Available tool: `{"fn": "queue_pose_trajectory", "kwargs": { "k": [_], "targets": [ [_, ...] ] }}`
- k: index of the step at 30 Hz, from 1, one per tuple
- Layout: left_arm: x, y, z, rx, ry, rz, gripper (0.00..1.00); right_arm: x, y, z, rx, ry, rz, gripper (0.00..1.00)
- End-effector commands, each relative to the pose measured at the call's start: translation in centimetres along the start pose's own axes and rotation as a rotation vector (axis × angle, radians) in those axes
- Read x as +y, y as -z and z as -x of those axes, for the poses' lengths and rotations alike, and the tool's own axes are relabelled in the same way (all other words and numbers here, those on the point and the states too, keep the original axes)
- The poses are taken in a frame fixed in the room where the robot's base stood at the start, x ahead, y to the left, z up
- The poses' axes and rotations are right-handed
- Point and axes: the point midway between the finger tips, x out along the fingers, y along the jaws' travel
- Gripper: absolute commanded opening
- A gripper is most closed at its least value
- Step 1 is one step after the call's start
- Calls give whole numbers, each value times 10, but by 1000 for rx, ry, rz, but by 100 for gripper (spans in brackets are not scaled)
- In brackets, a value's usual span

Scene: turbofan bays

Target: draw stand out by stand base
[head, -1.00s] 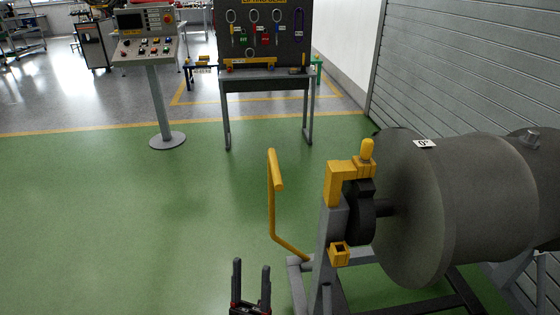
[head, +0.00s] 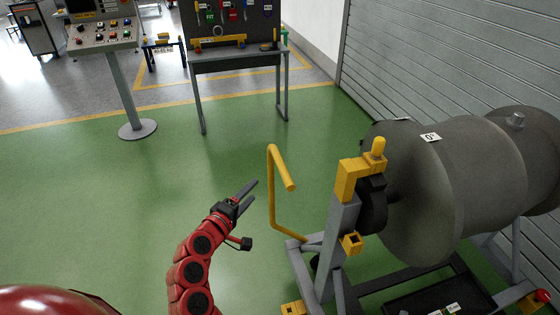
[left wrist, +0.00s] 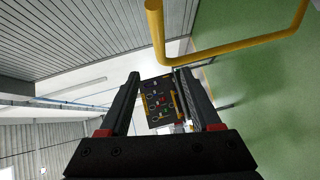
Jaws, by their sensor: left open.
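The stand is a grey frame (head: 335,240) with yellow fittings, carrying a big dark grey drum (head: 415,190). A bent yellow handle bar (head: 272,190) rises from its near left corner. The stand base (head: 296,246) rests on the green floor. My left gripper (head: 250,194) is open and empty, just left of the handle bar and apart from it, its fingers pointing toward the upper right. In the left wrist view the yellow bar (left wrist: 235,48) crosses above the open fingers (left wrist: 157,82), with nothing between them. My right gripper is not in view.
A grey shutter wall (head: 440,50) stands close behind the drum. A tool bench (head: 238,62) and a control pedestal (head: 118,95) stand at the back. A black tray (head: 410,300) lies low within the stand frame. Green floor (head: 90,200) left of the stand is clear.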

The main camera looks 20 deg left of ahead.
Motion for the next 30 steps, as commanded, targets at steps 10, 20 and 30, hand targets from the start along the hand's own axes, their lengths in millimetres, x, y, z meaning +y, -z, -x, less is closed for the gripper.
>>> {"fn": "queue_pose_trajectory", "kwargs": {
  "k": [10,20,30],
  "targets": [
    [4,-5,-40,-24,5,5,64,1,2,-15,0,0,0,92],
    [4,-4,-100,-19,2,4,64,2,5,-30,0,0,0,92],
    [3,-5,-152,-18,1,3,64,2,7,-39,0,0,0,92]
  ]
}}
